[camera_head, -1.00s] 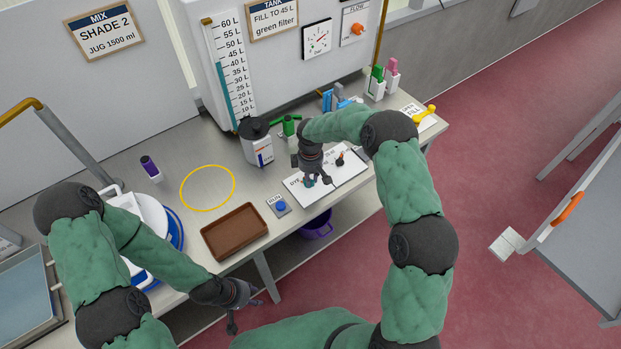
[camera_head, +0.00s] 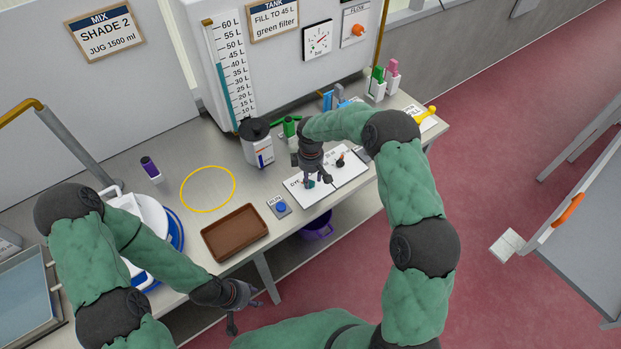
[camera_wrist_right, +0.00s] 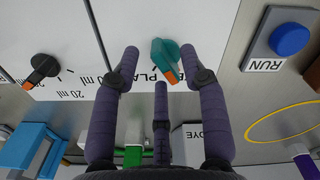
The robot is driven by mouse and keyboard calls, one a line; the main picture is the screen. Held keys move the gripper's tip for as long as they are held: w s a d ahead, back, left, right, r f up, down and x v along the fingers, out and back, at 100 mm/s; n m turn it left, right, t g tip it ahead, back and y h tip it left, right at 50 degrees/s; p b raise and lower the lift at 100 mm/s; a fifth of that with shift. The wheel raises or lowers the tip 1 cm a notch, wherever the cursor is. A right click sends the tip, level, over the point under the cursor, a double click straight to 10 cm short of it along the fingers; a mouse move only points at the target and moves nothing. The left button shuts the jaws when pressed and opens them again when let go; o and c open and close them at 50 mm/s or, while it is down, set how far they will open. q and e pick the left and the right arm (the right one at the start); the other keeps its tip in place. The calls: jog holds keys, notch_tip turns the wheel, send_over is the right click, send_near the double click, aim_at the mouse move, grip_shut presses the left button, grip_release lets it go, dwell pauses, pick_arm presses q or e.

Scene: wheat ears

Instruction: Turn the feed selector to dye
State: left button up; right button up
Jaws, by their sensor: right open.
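The feed selector, a teal knob with an orange tip (camera_wrist_right: 163,56), sits on a white panel (camera_head: 298,193) on the bench. In the right wrist view its orange tip points down and slightly right, beside lettering that is partly hidden. My right gripper (camera_wrist_right: 160,60) is open, its fingers spread around the knob's sides with visible gaps. In the head view the right gripper (camera_head: 318,180) is low over the panel and partly covers the knob (camera_head: 309,184). My left gripper (camera_head: 236,308) hangs off the bench's front edge, far from the panel; its finger state is unclear.
A lidded white jug (camera_head: 258,148) and a green item (camera_head: 290,126) stand behind.

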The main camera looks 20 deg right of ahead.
notch_tip(320, 180, up, 11)
dwell(0.4)
dwell(0.4)
